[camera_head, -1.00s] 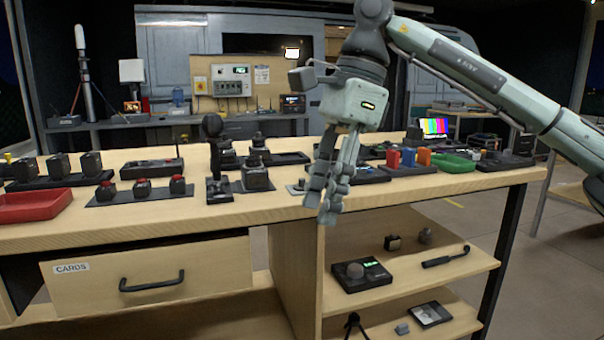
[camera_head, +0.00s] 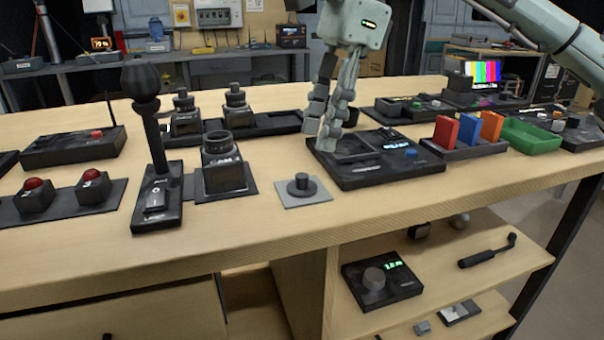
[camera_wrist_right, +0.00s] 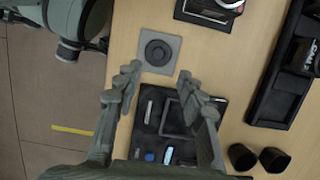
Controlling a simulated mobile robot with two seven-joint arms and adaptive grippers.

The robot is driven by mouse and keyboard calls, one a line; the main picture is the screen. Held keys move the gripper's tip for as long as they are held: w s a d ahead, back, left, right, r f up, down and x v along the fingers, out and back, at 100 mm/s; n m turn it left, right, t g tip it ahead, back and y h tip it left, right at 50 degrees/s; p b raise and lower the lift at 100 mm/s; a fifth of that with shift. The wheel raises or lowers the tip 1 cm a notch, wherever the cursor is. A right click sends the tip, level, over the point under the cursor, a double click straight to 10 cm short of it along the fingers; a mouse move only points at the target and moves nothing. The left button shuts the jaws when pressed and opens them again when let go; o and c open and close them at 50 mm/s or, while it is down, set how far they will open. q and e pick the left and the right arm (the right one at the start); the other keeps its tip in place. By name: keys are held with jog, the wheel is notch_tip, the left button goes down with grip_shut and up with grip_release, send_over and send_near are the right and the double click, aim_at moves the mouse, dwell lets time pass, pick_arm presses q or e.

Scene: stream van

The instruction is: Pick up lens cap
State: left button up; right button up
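The lens cap (camera_head: 302,185) looks like a small dark round piece with a raised middle. It lies on a light grey square pad (camera_head: 290,200) near the front edge of the table. In the right wrist view the cap (camera_wrist_right: 158,52) sits on its pad just past my fingertips, roughly centred between them. My right gripper (camera_head: 329,140) is above the table, behind and right of the cap in the head view. In the wrist view its fingers (camera_wrist_right: 158,84) are spread with nothing between them, apart from the cap. My left gripper is in neither view.
A camera (camera_head: 223,165) on a dark mat and a tall joystick-like stand (camera_head: 157,190) are left of the cap. A black console (camera_head: 375,175) lies right, beneath my right gripper. Bare wood lies in front of the pad. A shelf (camera_head: 480,285) is below.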

aim_at(303, 175)
jog(key=x, duration=0.6)
jog(key=shift+s+a+f, duration=0.25)
jog(key=shift+s+a, duration=0.05)
jog(key=c, duration=0.9)
